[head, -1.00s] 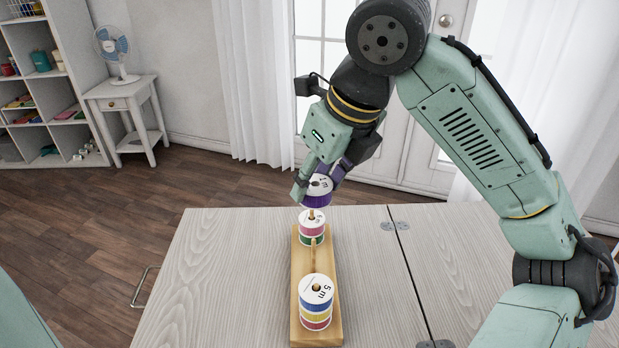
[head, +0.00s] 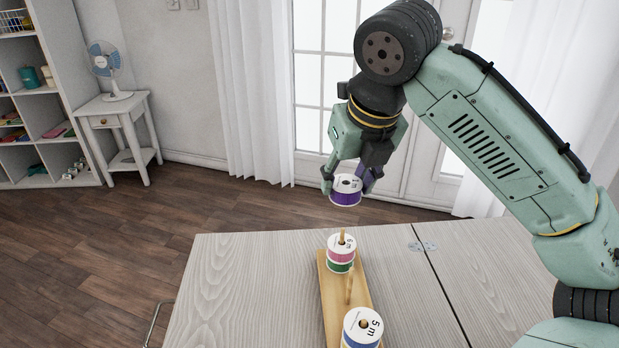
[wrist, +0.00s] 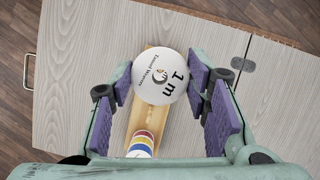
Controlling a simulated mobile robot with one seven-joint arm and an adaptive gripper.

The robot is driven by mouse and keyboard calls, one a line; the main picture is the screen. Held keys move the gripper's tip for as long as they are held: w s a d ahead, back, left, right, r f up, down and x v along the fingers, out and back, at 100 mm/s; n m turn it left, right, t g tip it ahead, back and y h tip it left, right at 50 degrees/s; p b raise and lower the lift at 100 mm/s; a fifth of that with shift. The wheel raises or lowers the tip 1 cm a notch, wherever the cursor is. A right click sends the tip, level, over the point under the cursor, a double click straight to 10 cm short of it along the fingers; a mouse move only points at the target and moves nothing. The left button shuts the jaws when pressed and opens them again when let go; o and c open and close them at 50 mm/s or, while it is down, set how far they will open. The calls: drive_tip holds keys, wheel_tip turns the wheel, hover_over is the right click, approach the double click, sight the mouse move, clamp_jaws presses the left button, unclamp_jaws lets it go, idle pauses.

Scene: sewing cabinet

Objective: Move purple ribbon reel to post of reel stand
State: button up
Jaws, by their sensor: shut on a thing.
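The purple ribbon reel (head: 345,191) has a white top label and is held between the fingers of my gripper (head: 347,185). In the wrist view the reel (wrist: 161,77) shows its label reading "1 m" between the purple finger pads. It hangs in the air above the far part of the reel stand (head: 331,292), a wooden base on the table. The far post (head: 342,237) carries a pink reel over a green reel, and its tip sticks out on top. A bare middle post (head: 349,288) stands nearer. The near post carries a reel stack (head: 363,329) topped by a "5 m" label.
The stand lies on a pale wooden table (head: 245,285) with a hinge (head: 422,246) and a seam to its right. The table is clear on both sides of the stand. A side table with a fan (head: 108,68) and shelves stand at the back left.

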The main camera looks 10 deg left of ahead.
sight(347, 204)
drive_tip(key=shift+d+f+b, duration=0.1)
drive_tip(key=shift+f+b, duration=2.55)
drive_tip(key=shift+b, duration=0.05)
drive_tip(key=shift+r, duration=0.25)
drive_tip(key=shift+f, duration=0.15)
drive_tip(key=shift+f, duration=0.65)
drive_tip(key=shift+f+b, duration=0.55)
drive_tip(key=shift+f, duration=0.95)
drive_tip(key=o, duration=1.1)
